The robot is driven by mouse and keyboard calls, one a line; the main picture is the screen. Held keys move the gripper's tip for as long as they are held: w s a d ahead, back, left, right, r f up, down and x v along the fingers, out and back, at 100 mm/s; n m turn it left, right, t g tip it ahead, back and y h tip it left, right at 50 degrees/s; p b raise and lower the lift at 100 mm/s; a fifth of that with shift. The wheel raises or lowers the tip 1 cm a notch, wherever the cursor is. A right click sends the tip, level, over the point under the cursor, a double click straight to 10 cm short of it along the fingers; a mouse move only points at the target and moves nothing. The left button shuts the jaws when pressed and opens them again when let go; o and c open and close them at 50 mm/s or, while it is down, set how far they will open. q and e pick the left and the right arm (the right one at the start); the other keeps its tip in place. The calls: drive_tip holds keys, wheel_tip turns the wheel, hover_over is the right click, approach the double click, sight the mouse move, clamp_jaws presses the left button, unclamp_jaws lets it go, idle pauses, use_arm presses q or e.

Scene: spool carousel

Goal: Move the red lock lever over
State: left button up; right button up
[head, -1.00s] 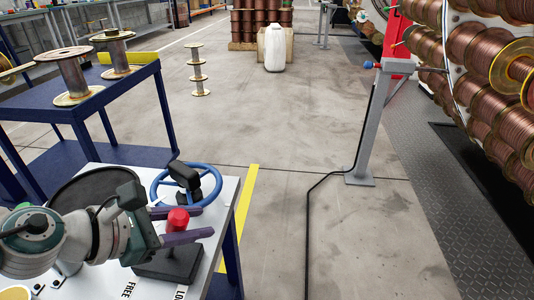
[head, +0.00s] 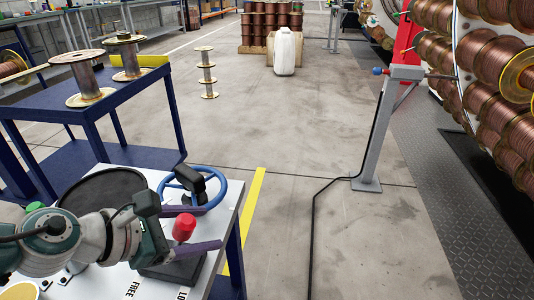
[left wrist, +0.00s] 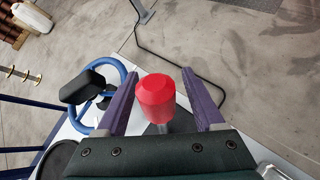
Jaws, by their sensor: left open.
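The red lock lever's knob (head: 184,228) stands on a dark base (head: 172,270) on the white panel, near labels reading "FREE" and a partly cut-off "LO". My left gripper (head: 209,228) reaches in from the left, with its two purple fingers open on either side of the knob. In the left wrist view the red knob (left wrist: 156,98) sits between the spread fingers, with a visible gap to each. The lever's shaft shows only a little below the knob. My right gripper is not in view.
A blue handwheel (head: 205,187) with a black knob is just behind the lever. A blue table (head: 95,100) with spools stands at the back left. A grey post (head: 378,140) and cable are to the right. The floor between is clear.

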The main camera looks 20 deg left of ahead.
sight(174, 232)
use_arm(q)
drive_tip(key=shift+s+a+r, duration=0.1)
drive_tip(key=shift+s+r, duration=0.15)
drive_tip(key=p+v, duration=0.2)
drive_tip(key=v, duration=0.6)
drive_tip(key=shift+s, duration=0.15)
drive_tip(key=shift+s+a+r, duration=0.15)
drive_tip(key=shift+s+r, duration=0.2)
